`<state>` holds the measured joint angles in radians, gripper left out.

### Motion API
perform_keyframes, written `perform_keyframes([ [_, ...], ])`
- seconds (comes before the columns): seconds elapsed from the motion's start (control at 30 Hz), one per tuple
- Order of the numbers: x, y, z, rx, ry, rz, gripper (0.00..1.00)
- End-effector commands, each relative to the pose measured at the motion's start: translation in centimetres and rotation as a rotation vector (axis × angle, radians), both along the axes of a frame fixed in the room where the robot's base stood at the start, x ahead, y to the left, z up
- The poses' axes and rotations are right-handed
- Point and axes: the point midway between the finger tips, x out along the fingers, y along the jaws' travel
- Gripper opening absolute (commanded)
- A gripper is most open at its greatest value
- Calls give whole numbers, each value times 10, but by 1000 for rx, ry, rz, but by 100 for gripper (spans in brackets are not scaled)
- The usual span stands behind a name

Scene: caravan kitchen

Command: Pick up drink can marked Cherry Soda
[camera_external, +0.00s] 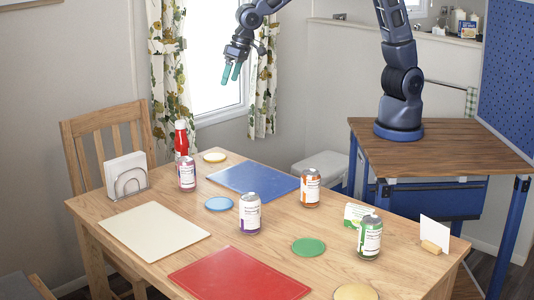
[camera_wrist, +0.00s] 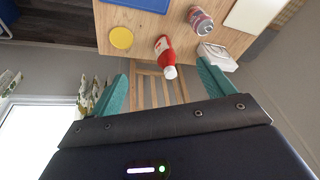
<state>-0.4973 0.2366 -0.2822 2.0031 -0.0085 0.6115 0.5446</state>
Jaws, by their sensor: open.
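Several drink cans stand upright on the wooden table. A can with a pinkish-red label (camera_external: 187,174) is at the back left beside a red bottle; its writing is too small to read, so I cannot confirm Cherry Soda. It also shows in the wrist view (camera_wrist: 201,20), top right. The others are a purple can (camera_external: 250,214), an orange can (camera_external: 310,188) and a green can (camera_external: 369,237). My gripper (camera_external: 231,74) is open and empty, high above the table's back edge near the window. Its teal fingers flank the lower middle of the wrist view (camera_wrist: 167,78).
The red bottle (camera_external: 181,138) with a white cap stands close behind the reddish can. A napkin holder (camera_external: 127,176) is left of it. A yellow coaster (camera_external: 214,157), blue mat (camera_external: 254,182), cream mat (camera_external: 153,231) and red mat (camera_external: 239,274) lie flat. A chair (camera_external: 104,145) stands behind.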

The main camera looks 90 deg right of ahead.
Motion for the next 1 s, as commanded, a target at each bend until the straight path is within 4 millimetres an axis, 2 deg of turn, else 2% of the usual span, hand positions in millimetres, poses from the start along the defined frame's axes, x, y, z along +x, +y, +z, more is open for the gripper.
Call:
perform_keyframes([
  [0.03, 10, 11, -14, -10, 4, -2, 81],
  [0.3, 58, 58, -78, -49, -10, -34, 81],
  [0.6, 97, 112, -153, -97, -43, -52, 81],
  [0.8, 108, 133, -184, -114, -60, -54, 81],
  [1.0, 113, 137, -195, -118, -65, -55, 81],
])
